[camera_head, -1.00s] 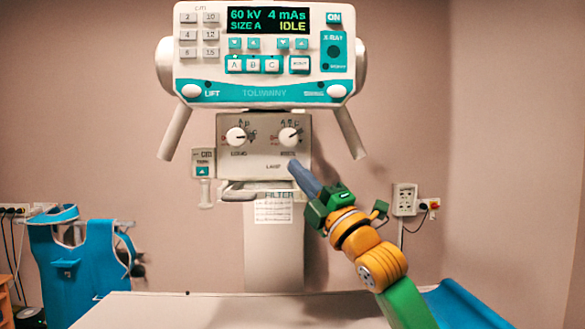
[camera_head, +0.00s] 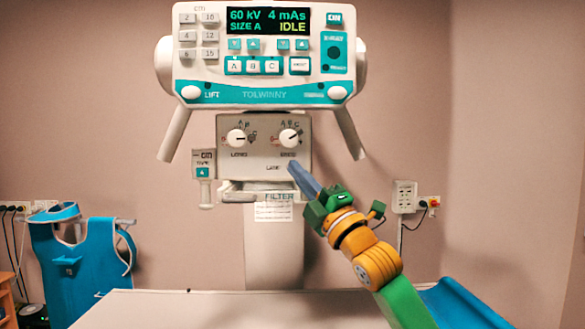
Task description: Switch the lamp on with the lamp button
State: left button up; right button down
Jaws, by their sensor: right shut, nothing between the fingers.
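The collimator box (camera_head: 226,157) has two knobs and a small label that seems to read LAMP (camera_head: 273,168) low on its face. The lamp button itself cannot be made out; my fingertips cover the spot just right of the label. My right gripper (camera_head: 293,167) is shut and empty, its blue-grey fingers pointing up and left at the box's lower right. I cannot tell whether the tips touch the box. No lit lamp glow shows. My left gripper is not in view.
The control panel (camera_head: 260,94) hangs above with handles on both sides; its screen reads IDLE. A filter slot (camera_head: 255,187) lies below the box. A pale table top (camera_head: 230,310) spans the front. A blue apron (camera_head: 75,265) hangs at left; wall sockets (camera_head: 404,197) are at right.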

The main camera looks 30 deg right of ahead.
jog(key=shift+w+d+p, duration=0.15)
jog(key=shift+w+p, duration=0.1)
jog(key=shift+p, duration=0.1)
dwell(0.3)
jog(key=shift+s, duration=0.1)
jog(key=shift+s+a+f+b, duration=0.15)
jog(key=shift+s+a+b, duration=0.2)
jog(key=shift+b, duration=0.15)
jog(key=shift+s, duration=0.2)
jog(key=s+a, duration=0.1)
jog(key=s+b, duration=0.1)
jog(key=s, duration=0.1)
jog(key=s+a+b, duration=0.1)
jog(key=shift+s+a, duration=0.15)
jog(key=shift+a, duration=0.2)
dwell(0.7)
